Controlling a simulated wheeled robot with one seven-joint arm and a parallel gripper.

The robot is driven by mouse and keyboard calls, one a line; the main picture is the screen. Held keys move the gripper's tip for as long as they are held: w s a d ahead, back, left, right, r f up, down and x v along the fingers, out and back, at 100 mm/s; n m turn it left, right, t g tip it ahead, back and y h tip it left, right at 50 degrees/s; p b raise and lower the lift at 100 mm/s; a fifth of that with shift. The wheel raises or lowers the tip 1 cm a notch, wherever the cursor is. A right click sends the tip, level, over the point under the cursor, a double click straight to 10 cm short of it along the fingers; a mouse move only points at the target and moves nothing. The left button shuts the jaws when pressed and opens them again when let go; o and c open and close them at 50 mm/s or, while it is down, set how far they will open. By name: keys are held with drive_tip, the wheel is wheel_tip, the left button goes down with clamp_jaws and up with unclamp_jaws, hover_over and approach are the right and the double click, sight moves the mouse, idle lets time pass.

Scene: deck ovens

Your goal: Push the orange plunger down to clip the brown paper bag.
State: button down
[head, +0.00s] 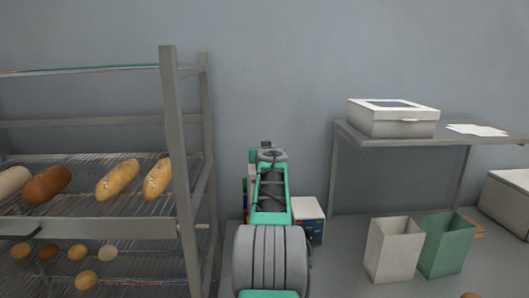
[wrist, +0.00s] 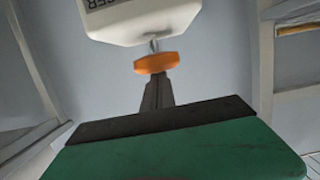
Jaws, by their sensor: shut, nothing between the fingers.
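The orange plunger (wrist: 157,63) is a small rounded disc below a white housing (wrist: 140,18) with upside-down dark lettering in the wrist view. A thin pale stem joins the two. My gripper (wrist: 157,80) is shut and empty, its dark fingers pointing at the disc with the tips right by its lower edge in the picture. I cannot tell whether they touch it. In the head view my arm (head: 270,195) hides the plunger and my fingertips. I do not make out the brown paper bag in either view.
A metal rack (head: 183,150) with several loaves is at left. A white box with a blue side (head: 309,222) stands behind my arm. A white bag (head: 391,252) and a green bag (head: 444,247) stand at right, before a shelf (head: 400,140) with a lidded box (head: 391,120).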

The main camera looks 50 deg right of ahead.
drive_tip(key=shift+f, duration=0.6)
wheel_tip(320, 180, up, 4)
drive_tip(key=p, duration=0.3)
drive_tip(key=shift+r, duration=0.1)
drive_tip(key=b+v, duration=0.4)
drive_tip(key=v, duration=0.6)
drive_tip(key=shift+r, duration=0.3)
